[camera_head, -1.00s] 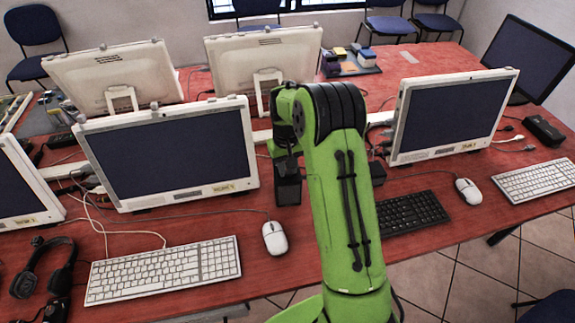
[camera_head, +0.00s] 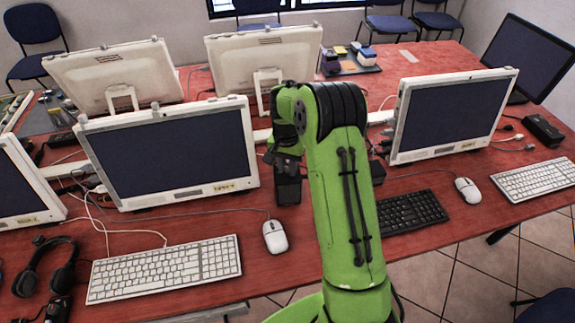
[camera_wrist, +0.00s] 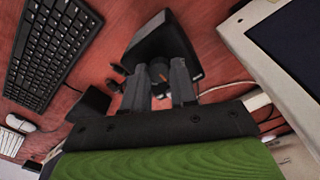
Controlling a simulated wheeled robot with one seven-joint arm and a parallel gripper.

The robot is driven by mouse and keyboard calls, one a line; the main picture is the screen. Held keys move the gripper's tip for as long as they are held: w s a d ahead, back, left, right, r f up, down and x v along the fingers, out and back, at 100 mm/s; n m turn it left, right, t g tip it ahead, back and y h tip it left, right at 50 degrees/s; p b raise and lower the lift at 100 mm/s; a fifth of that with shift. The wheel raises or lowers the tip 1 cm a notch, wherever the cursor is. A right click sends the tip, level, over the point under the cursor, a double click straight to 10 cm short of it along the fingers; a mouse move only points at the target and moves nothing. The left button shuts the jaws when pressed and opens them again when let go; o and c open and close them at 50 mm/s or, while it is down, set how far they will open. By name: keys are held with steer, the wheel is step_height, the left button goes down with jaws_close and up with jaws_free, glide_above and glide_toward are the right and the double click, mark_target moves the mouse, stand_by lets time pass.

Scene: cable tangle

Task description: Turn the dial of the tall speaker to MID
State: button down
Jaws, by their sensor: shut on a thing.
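The tall black speaker (camera_head: 288,190) stands on the red table right of the middle-left monitor, partly hidden by my arm. In the wrist view the speaker (camera_wrist: 158,36) lies just beyond my fingers. Its round dark dial (camera_wrist: 160,71) sits between them, with a small orange mark on it. My gripper (camera_wrist: 158,88) is shut on the dial, one finger on each side. In the head view my gripper (camera_head: 284,166) is at the speaker's upper part, and the dial is hidden. I cannot read any position labels.
A second, smaller black box (camera_head: 377,172) stands right of my arm. Monitors (camera_head: 170,155) flank the speaker on the left and right. A white mouse (camera_head: 275,236), a black keyboard (camera_head: 412,210) and a white keyboard (camera_head: 165,269) lie in front. Cables run across the table.

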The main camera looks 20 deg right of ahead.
mark_target(286, 170)
stand_by(0.4)
steer(key=c, duration=0.9)
jaws_free()
step_height(286, 170, up, 16)
steer(key=p, duration=0.3)
steer(key=shift+w+a+f, duration=0.1)
steer(key=shift+w+a, duration=0.05)
